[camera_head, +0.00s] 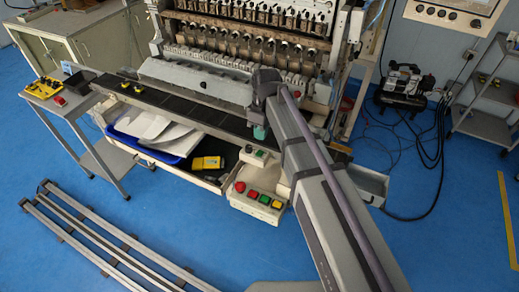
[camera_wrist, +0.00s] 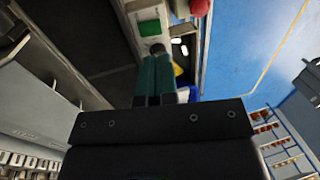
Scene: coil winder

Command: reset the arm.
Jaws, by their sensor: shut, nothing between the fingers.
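My arm reaches from the lower right of the head view toward the front of the coil winder (camera_head: 200,75). My gripper (camera_head: 260,132) hangs over the right part of the winder's dark front shelf, with its green fingers pointing down. In the wrist view my gripper (camera_wrist: 154,62) shows as two green fingers side by side, closed together with nothing between them. I cannot tell whether the fingertips touch anything.
The dark front shelf (camera_head: 180,100) carries a few small yellow-and-black parts. A blue tray (camera_head: 150,143) and a yellow device (camera_head: 207,163) sit below it. A button box (camera_head: 258,200) stands at the front. Rails (camera_head: 110,245) lie on the floor left. A cart (camera_head: 75,115) stands left.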

